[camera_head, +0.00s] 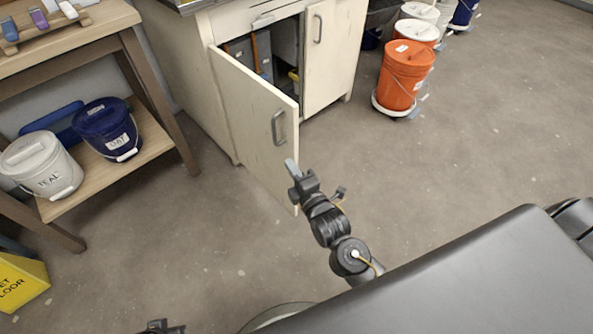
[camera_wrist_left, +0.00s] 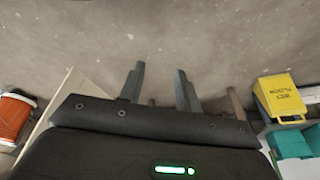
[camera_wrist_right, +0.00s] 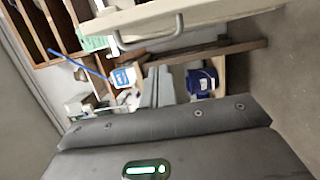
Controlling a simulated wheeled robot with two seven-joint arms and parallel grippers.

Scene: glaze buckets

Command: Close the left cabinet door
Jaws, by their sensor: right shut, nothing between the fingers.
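The cream left cabinet door (camera_head: 250,110) stands partly open in the head view, its outer face and grey handle (camera_head: 279,127) showing. The handle also shows in the right wrist view (camera_wrist_right: 150,38). My right gripper (camera_head: 291,166) is shut and empty, just below the handle in the picture, overlapping the door near its free edge. I cannot tell whether it touches. Its fingers (camera_wrist_right: 158,86) are together in the right wrist view. My left gripper (camera_head: 162,327) barely shows at the bottom edge; its fingers (camera_wrist_left: 159,84) are apart and empty in the left wrist view.
The right cabinet door (camera_head: 330,55) is shut. A wooden shelf (camera_head: 160,140) with a white bucket (camera_head: 40,165) and a blue bucket (camera_head: 104,130) stands left. A yellow floor sign (camera_head: 20,280) is lower left. An orange bucket (camera_head: 404,77) stands right. Floor between is clear.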

